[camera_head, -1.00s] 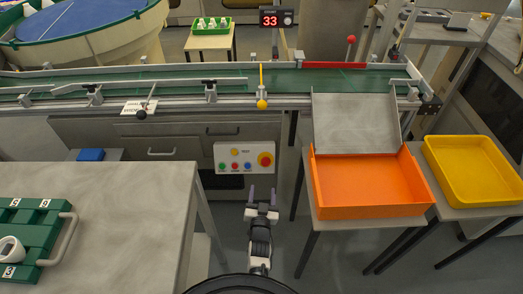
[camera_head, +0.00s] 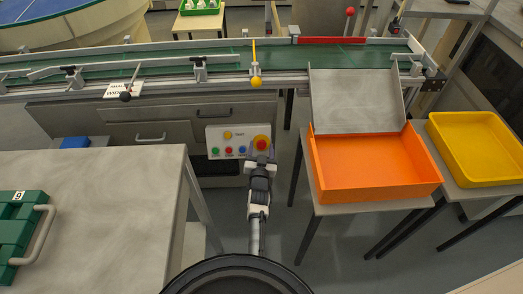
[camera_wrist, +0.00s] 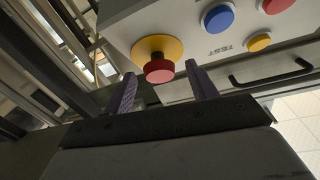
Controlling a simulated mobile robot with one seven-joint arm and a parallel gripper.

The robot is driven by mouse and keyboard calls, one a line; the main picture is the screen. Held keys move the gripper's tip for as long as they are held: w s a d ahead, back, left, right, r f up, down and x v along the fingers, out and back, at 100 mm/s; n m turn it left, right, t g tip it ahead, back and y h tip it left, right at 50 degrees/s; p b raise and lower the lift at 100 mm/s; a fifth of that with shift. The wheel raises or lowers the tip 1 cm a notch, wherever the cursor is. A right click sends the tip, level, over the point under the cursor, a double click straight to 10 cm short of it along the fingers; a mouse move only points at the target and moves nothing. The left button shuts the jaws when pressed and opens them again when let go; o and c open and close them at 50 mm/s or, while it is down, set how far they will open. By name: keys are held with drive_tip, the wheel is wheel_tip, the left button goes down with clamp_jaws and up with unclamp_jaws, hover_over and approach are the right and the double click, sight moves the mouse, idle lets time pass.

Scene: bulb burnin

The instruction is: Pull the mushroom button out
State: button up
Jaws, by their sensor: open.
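The red mushroom button (camera_head: 261,143) sits on a yellow round base at the right end of a white control panel (camera_head: 219,130). In the wrist view the red button (camera_wrist: 159,71) and its yellow base (camera_wrist: 152,50) stand out from the panel. My gripper (camera_head: 261,157) is right in front of the button in the head view and covers its lower part. In the wrist view my gripper (camera_wrist: 163,90) has its two purple fingers apart, one on each side of the button. I see gaps between the button and both fingers; the fingers are not closed on it.
Other buttons, such as a blue one (camera_wrist: 217,18), share the panel. The conveyor (camera_head: 150,70) runs above and behind the panel. A grey table (camera_head: 100,200) is at left. An orange tray (camera_head: 370,170) and a yellow tray (camera_head: 480,150) stand at right.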

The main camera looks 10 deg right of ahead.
drive_tip(key=shift+x, duration=0.85)
drive_tip(key=shift+c, duration=0.3)
